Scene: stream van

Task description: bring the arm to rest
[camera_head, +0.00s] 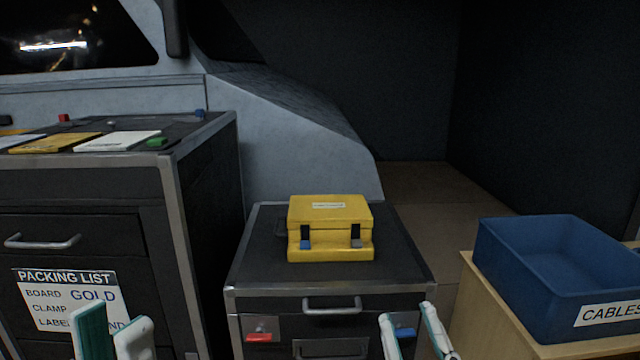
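My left gripper (112,318) shows at the bottom left, in front of the packing list on the left cabinet. Its two fingertips stand apart with nothing visible between them. My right gripper (407,314) shows at the bottom, in front of the low drawer cabinet (255,265). Its fingers are spread and empty. Both arms are hidden below the picture edge, so only the fingers show. Neither gripper visibly touches anything.
A closed yellow case (330,214) with two latches sits on the low cabinet. A blue bin (530,285) labelled CABLES stands on a wooden surface (470,310) at right. The left cabinet (200,220) carries flat cards and small coloured pieces and bears a packing list (70,278).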

